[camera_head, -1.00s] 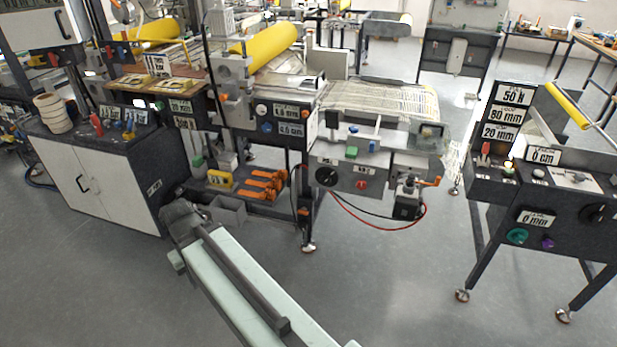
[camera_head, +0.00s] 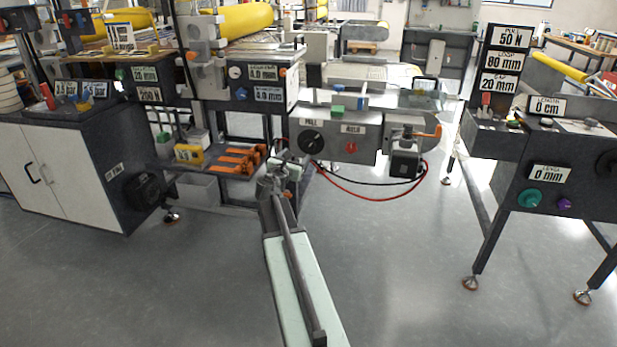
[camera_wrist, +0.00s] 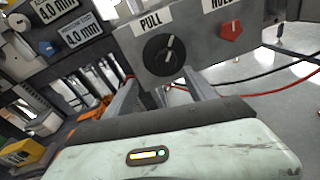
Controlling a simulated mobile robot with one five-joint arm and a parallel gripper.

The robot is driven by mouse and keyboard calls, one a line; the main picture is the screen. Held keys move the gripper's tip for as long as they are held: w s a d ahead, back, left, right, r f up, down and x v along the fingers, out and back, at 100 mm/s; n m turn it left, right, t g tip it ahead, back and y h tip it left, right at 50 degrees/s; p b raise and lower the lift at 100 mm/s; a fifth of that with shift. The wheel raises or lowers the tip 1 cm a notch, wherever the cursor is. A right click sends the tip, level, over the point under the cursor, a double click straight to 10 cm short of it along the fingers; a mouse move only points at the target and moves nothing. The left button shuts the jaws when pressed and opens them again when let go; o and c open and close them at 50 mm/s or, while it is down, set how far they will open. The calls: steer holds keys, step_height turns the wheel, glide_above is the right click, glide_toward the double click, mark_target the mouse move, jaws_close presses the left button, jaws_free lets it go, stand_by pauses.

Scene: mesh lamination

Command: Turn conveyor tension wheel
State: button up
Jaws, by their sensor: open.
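A round black knob (camera_head: 311,142) with a pale pointer line sits under a "PULL" label on the grey conveyor panel (camera_head: 330,123). In the wrist view the knob (camera_wrist: 163,55) is just past my fingertips, near the top centre. I cannot tell whether this knob is the tension wheel. My gripper (camera_wrist: 162,92) is open, one finger on each side below the knob, with nothing between them. In the head view my gripper (camera_head: 284,166) is just left of and below the knob, and its fingers are partly hard to make out.
A red knob (camera_head: 351,147) sits right of the black one. A motor box (camera_head: 404,160) and red and black cables (camera_head: 375,197) hang further right. An orange rack (camera_head: 232,160) is at left. A control stand (camera_head: 540,160) is at right. The floor between is clear.

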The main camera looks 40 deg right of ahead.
mark_target(308, 146)
steer(key=w+d+n, duration=0.1)
steer(key=d, duration=0.2)
steer(key=w+d+f+n+t+b, duration=0.1)
steer(key=d+n, duration=0.1)
steer(key=d, duration=0.2)
steer(key=w+d+n, duration=0.2)
steer(key=d, duration=0.1)
steer(key=shift+w+d+f+t+b, duration=0.1)
steer(key=shift+d+f+t+b, duration=0.2)
steer(key=shift+d+t, duration=0.1)
steer(key=shift+a, duration=0.1)
steer(key=shift+c, duration=0.4)
